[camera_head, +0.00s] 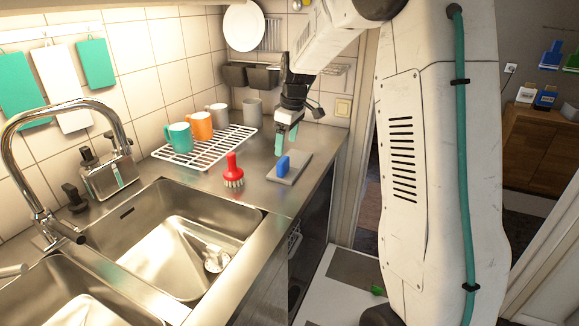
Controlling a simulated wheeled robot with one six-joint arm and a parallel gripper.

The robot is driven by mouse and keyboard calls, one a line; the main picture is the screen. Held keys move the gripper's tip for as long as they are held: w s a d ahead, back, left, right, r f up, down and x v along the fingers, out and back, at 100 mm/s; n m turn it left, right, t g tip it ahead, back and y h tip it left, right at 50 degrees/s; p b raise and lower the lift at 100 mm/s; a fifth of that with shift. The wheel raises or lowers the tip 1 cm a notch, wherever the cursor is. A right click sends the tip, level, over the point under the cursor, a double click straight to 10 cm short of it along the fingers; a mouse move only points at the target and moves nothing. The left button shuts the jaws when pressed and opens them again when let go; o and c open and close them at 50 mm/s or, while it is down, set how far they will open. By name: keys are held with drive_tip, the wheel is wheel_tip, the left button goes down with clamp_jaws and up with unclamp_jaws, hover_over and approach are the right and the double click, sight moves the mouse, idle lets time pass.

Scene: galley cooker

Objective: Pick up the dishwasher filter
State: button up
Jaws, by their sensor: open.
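My gripper (286,140) has teal fingertips and hangs above the far right end of the steel counter. It is open, with nothing seen between its fingers. Just below it, a small upright blue piece (283,167) stands on a flat grey square (299,168) on the counter; the fingertips look apart from it. I cannot tell for sure whether this is the dishwasher filter. A shiny metal piece (214,260) lies in the sink basin, and its kind is unclear too.
A red brush (232,172) stands left of the grey square. Behind it, a white wire rack (203,147) holds mugs (200,125). The sink (150,230) and its tall faucet (35,190) are at left. The counter's front edge drops to the floor at right.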

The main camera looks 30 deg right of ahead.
sight(283, 159)
drive_tip(key=f, duration=0.5)
drive_tip(key=w+a+f, duration=0.1)
drive_tip(key=f, duration=0.1)
drive_tip(key=shift+f, duration=0.4)
drive_tip(key=shift+s, duration=0.1)
drive_tip(key=c, duration=1.2)
drive_tip(key=shift+o, duration=0.2)
drive_tip(key=shift+d+r, duration=0.1)
drive_tip(key=shift+r, duration=0.05)
